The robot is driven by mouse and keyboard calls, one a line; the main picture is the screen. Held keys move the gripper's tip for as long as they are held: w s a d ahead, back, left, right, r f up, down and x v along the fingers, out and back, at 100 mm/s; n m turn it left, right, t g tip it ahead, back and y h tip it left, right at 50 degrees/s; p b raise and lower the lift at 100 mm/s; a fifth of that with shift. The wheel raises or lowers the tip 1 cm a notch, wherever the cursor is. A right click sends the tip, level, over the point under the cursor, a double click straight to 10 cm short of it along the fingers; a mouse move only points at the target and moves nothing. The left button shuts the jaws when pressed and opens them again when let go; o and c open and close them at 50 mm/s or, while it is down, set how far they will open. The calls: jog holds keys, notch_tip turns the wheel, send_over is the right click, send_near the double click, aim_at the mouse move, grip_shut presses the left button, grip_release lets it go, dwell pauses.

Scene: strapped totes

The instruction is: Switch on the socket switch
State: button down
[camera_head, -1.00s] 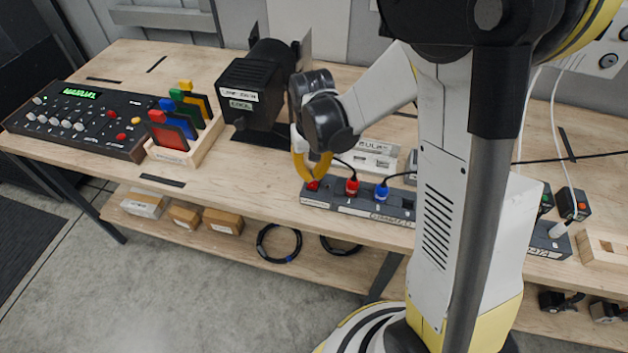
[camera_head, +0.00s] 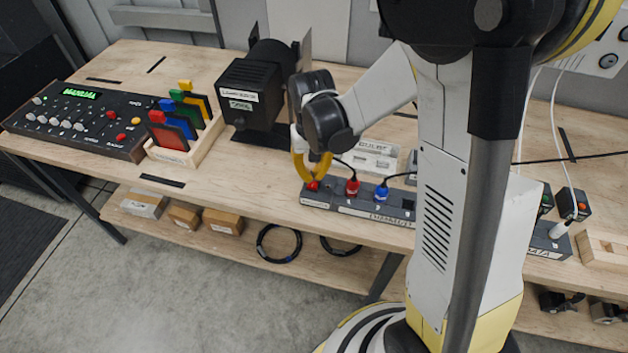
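A dark grey socket strip (camera_head: 352,205) lies along the front edge of the wooden bench. A red plug (camera_head: 352,187) and a blue plug (camera_head: 381,193) stand in it with black leads. A small red switch (camera_head: 313,186) sits at the strip's left end. My gripper (camera_head: 313,180) points down with its yellow fingers right over this switch, and they look in contact or nearly so. The fingers hide part of the switch, so I cannot tell its position. The fingertips are close together, but whether they are shut is unclear.
A black lamp-like box (camera_head: 258,85) stands behind and left of my gripper. A wooden rack with coloured plates (camera_head: 187,150) and a black control panel (camera_head: 85,122) are further left. A second socket strip (camera_head: 547,240) lies right of my arm. Boxes rest on the lower shelf.

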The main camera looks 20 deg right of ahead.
aim_at(313, 185)
jog(key=shift+f+b, duration=1.55)
jog(key=shift+f, duration=0.25)
dwell(0.6)
jog(key=shift+r, duration=0.1)
jog(key=shift+r+p, duration=2.45)
jog(key=shift+r, duration=1)
jog(key=shift+s+r+b, duration=0.15)
jog(key=shift+r+b, duration=0.15)
jog(key=s+r+t+b, duration=0.2)
jog(key=s+t+b, duration=0.1)
jog(key=s, duration=0.3)
jog(key=s+r+n+t+b, duration=0.1)
jog(key=s+r+t+b, duration=0.2)
jog(key=s+t+b, duration=0.1)
jog(key=shift+s+r+b, duration=0.35)
jog(key=shift+s+b, duration=0.4)
jog(key=shift+s, duration=0.5)
